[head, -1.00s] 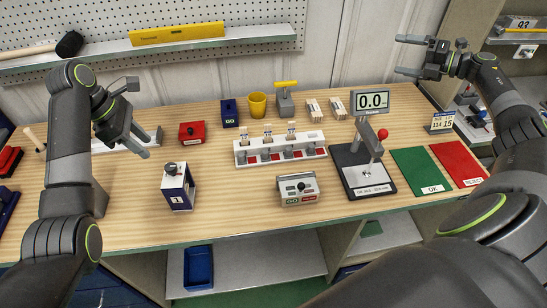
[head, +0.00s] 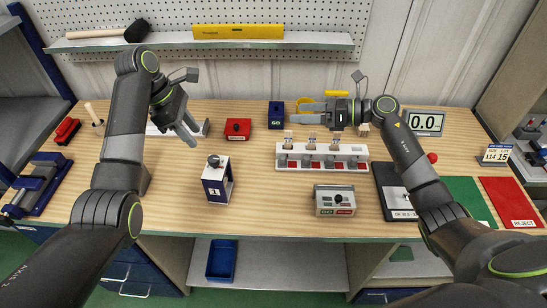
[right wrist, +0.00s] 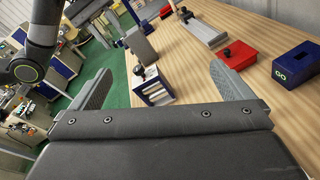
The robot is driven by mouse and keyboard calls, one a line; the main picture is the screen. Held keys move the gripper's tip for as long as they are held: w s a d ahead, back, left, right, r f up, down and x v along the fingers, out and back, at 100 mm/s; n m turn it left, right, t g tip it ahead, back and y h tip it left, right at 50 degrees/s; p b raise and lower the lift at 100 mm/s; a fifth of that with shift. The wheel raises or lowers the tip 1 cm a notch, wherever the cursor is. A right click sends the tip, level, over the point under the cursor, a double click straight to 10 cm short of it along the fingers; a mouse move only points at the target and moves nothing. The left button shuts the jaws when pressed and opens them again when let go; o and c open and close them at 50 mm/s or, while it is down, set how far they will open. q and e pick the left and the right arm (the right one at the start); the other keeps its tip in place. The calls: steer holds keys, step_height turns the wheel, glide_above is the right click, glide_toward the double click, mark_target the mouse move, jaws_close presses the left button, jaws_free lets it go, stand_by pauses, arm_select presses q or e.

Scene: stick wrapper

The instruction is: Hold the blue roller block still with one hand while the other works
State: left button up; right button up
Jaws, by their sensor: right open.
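My right gripper (head: 300,111) is open and empty, pointing left, near the GO block.
A white rack (head: 322,165) with several small upright pieces stands at centre. A grey box (head: 334,200) sits before it. A red block (head: 238,129) is near the GO block. A dark blue device (head: 35,184) lies far left. Green (head: 464,194) and red (head: 512,200) mats lie right.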

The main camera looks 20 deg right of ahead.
mark_target(217, 173)
steer(key=s+a+f+n+g+h, duration=0.2)
steer(key=s+a+f+n, duration=0.35)
steer(key=a+f, duration=0.45)
steer(key=x, duration=1.8)
steer(key=shift+s+f, duration=0.1)
steer(key=shift+s, duration=0.15)
